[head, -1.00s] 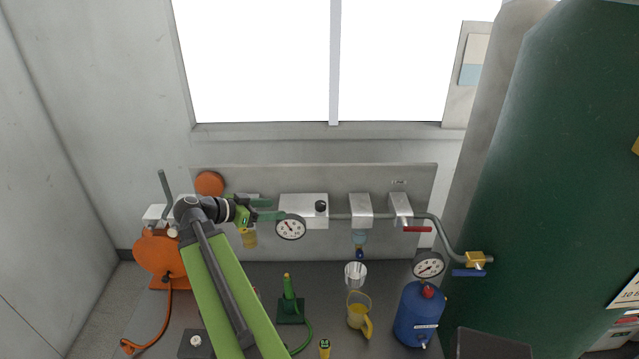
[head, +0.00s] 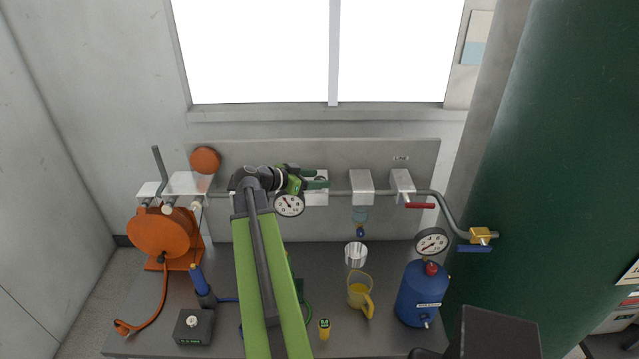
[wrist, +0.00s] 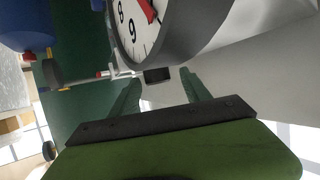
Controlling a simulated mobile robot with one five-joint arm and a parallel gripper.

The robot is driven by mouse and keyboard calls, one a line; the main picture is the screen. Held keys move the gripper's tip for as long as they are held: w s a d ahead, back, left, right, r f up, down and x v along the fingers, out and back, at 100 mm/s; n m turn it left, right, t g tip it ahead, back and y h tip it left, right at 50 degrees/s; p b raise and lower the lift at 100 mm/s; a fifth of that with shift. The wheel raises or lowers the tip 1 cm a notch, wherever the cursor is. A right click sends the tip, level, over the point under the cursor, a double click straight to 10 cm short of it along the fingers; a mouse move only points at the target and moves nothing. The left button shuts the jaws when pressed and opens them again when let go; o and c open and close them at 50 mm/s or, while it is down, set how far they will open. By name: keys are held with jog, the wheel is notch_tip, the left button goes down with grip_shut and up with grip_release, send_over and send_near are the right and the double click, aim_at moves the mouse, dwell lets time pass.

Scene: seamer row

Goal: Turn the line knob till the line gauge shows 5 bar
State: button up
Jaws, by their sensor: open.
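The line gauge (head: 290,204) is a round white dial on the wall pipe; its needle is too small to read in the head view. It also fills the top of the wrist view (wrist: 133,33), cut off, with the numbers 8 and 9 and a red part showing. My gripper (head: 321,178) is open in front of the pale regulator block (head: 318,199), just right of and above the gauge. In the wrist view, the dark line knob (wrist: 158,75) appears between and slightly beyond my open fingertips (wrist: 161,80). Contact cannot be told. In the head view my fingers largely cover the knob.
A red-handled valve (head: 419,205) and pipe lie to the right. A blue tank (head: 421,295) with another gauge (head: 432,243) stands at the bench's right. A yellow jug (head: 360,293), metal cup (head: 356,254) and orange reel (head: 160,232) are on or above the bench.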

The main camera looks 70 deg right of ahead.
jog(key=shift+s+d+f, duration=0.25)
jog(key=shift+s+d, duration=0.1)
jog(key=shift+d, duration=0.15)
